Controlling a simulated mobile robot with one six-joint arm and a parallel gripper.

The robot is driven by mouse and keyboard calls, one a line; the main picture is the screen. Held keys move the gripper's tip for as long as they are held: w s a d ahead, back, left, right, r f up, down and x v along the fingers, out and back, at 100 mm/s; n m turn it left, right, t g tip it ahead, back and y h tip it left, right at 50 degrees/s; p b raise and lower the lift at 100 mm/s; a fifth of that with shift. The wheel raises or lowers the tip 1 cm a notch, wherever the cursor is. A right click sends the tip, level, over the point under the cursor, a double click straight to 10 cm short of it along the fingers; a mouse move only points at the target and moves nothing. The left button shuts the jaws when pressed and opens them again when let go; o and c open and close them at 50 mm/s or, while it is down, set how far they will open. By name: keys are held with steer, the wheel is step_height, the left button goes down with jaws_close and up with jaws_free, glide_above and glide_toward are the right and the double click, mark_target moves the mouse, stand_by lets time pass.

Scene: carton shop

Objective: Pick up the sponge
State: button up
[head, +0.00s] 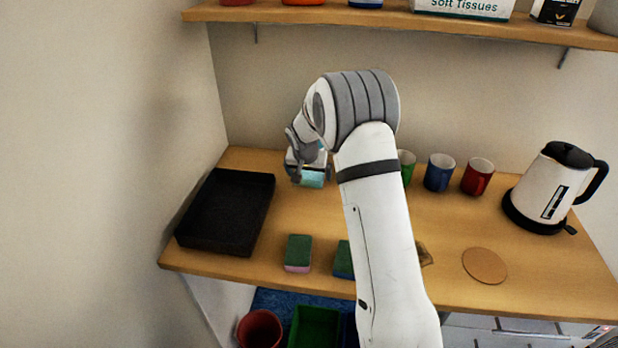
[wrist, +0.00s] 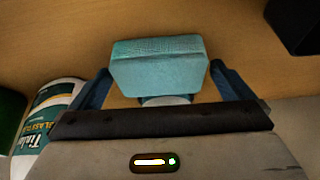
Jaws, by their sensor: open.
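A light blue sponge (head: 312,179) is at my gripper (head: 308,172), toward the back of the wooden counter. In the wrist view the sponge (wrist: 158,68) lies between the two blue fingers of my gripper (wrist: 160,76), which are open. A narrow gap shows on each side of it. Part of a white round thing (wrist: 165,100) shows just below the sponge in that view; I cannot tell what it is. Two more sponges with green tops lie near the counter's front: one with a pink base (head: 298,254), and one (head: 343,260) partly hidden by my arm.
A black tray (head: 190,243) stands at the left. Green (head: 407,166), blue (head: 439,172) and red (head: 478,176) mugs stand behind my arm, and a kettle (head: 548,190) at the right. A labelled can (wrist: 48,115) is close by my gripper's left. A shelf (head: 400,17) runs above.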

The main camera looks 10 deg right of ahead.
steer(key=shift+c, duration=0.2)
steer(key=c, duration=0.9)
steer(key=shift+s+a+r, duration=0.1)
steer(key=shift+s+r, duration=0.2)
steer(key=shift+r, duration=0.05)
steer(key=s+a+r+b, duration=0.1)
steer(key=s+r, duration=0.1)
steer(key=s, duration=0.2)
steer(key=s+a+r+b, duration=0.1)
steer(key=s+a+r, duration=0.1)
steer(key=s+r, duration=0.1)
steer(key=s+a+r+b, duration=0.1)
steer(key=s+r+b, duration=0.1)
steer(key=s, duration=0.3)
steer(key=shift+s+a+r, duration=0.15)
steer(key=shift+s+a, duration=0.15)
